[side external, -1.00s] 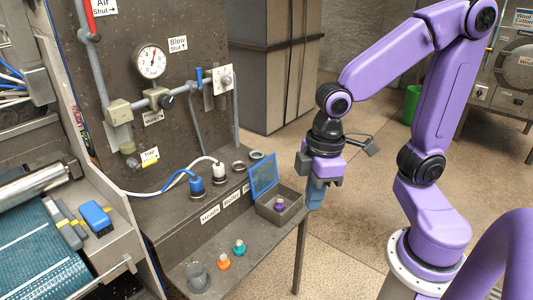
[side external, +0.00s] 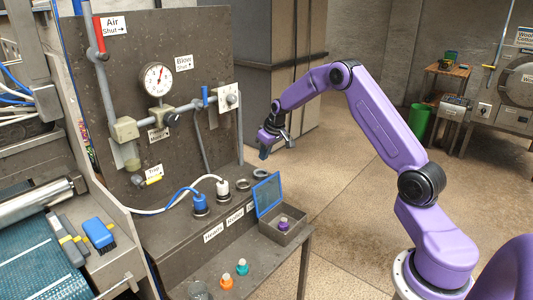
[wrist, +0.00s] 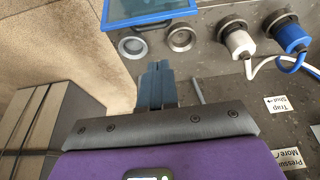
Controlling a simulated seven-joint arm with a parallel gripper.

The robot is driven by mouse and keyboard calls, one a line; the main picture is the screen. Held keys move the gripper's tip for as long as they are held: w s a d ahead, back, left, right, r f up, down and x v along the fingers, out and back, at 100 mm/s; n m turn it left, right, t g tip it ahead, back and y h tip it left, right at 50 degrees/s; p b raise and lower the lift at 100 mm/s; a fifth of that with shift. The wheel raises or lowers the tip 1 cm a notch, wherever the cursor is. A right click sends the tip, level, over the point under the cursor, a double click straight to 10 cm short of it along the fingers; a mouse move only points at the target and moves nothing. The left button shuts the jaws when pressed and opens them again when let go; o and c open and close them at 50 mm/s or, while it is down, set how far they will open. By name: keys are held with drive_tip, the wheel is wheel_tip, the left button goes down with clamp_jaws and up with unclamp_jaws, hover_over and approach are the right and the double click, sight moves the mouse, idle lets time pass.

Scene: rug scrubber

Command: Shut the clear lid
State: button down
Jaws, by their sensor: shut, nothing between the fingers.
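The clear lid (side external: 268,194) has a blue frame and a see-through pane. It stands open, tilted up at the back edge of a small grey box (side external: 287,234) on the metal bench. A purple-bodied bottle with a pale top (side external: 283,223) is inside the box. In the wrist view the lid (wrist: 150,10) shows at the top edge, cut off by the frame. My gripper (side external: 264,155) is shut and empty, in the air above and behind the lid, apart from it. Its blue-grey fingers (wrist: 157,82) are together in the wrist view.
A blue plug (side external: 199,202) and a white plug (side external: 223,188) with cables stand left of the lid, beside empty ring sockets (side external: 243,184). An orange bottle (side external: 227,282) and a teal bottle (side external: 242,267) stand at the bench front. A gauge panel (side external: 150,110) rises behind.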

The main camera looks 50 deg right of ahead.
drive_tip(key=d, duration=0.1)
hover_over(264, 192)
drive_tip(key=w+d, duration=0.2)
drive_tip(key=w, duration=0.1)
drive_tip(key=f, duration=0.9)
drive_tip(key=shift+d, duration=0.2)
drive_tip(key=shift+f, duration=1.05)
drive_tip(key=shift+s, duration=0.1)
